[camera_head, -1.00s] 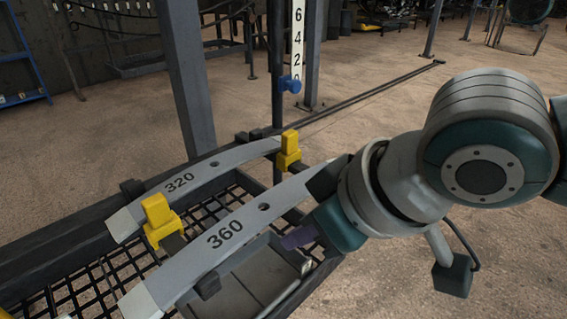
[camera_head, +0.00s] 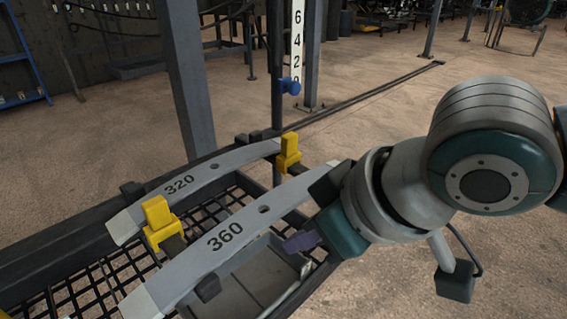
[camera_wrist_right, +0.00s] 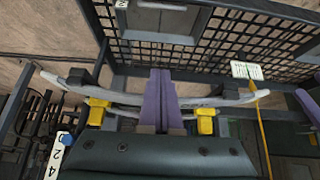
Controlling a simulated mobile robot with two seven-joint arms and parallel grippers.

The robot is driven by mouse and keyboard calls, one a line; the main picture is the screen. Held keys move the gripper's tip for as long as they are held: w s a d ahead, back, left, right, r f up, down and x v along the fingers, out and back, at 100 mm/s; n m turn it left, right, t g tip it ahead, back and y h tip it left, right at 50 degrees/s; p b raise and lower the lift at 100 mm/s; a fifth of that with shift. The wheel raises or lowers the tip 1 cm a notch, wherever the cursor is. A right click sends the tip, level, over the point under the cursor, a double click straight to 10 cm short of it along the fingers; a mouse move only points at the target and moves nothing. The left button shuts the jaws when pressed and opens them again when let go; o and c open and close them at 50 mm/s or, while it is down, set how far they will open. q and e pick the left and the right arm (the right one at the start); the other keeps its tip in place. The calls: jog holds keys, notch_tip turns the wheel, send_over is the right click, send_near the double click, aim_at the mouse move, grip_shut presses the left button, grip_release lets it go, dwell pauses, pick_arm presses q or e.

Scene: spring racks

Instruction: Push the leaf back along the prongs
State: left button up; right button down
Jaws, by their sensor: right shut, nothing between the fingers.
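Two grey curved leaves lie side by side on the rack: the leaf marked 320 (camera_head: 214,166) at the back and the leaf marked 360 (camera_head: 222,248) nearer. Yellow blocks (camera_head: 157,217) (camera_head: 289,150) stand by the 320 leaf, between the two leaves at its near end. My right gripper (camera_head: 300,241) is at the right part of the 360 leaf, and its body hides that leaf's right end. In the right wrist view its purple fingers (camera_wrist_right: 158,98) are together and empty, crossing in front of a grey leaf (camera_wrist_right: 70,83). Contact is unclear. The left gripper is out of view.
A dark mesh basket (camera_head: 82,287) and a grey tray (camera_head: 262,276) lie below the leaves. A post with a blue knob (camera_head: 290,85) and a number scale (camera_head: 298,40) stand behind. Floor to the right is open.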

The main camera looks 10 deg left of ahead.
jog(key=s+d+p, duration=0.1)
jog(key=d+p, duration=0.1)
jog(key=s+d+p, duration=0.2)
jog(key=shift+s+d, duration=0.2)
jog(key=shift+d, duration=0.1)
jog(key=shift+d, duration=0.1)
